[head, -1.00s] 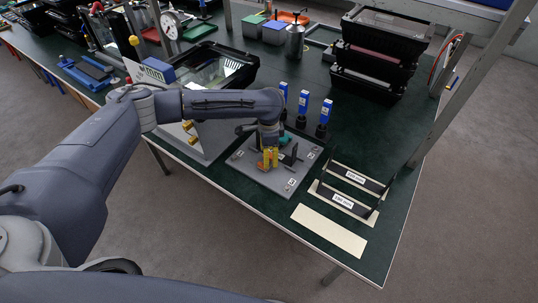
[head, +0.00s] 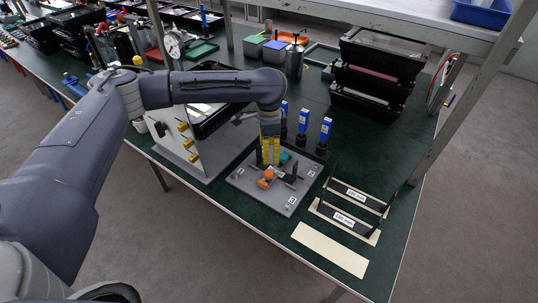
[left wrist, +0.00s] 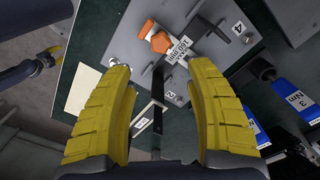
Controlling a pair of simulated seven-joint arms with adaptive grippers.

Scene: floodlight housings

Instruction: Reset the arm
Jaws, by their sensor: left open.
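My left gripper (head: 270,151) has yellow fingers and hangs above the grey fixture plate in the head view. In the left wrist view its two fingers (left wrist: 156,72) are spread apart with nothing between them. The grey plate (head: 285,207) carries numbered labels, black upright parts and an orange knob (head: 266,177). The knob also shows in the left wrist view (left wrist: 160,42), beyond the fingertips and apart from them.
Several blue-topped torque tools (head: 325,130) stand just behind the plate. Two black labelled racks (head: 350,222) and a cream strip (head: 330,249) lie to the right. A panel with brass knobs (head: 180,145) stands left of the plate. Stacked black trays (head: 378,75) are at the back.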

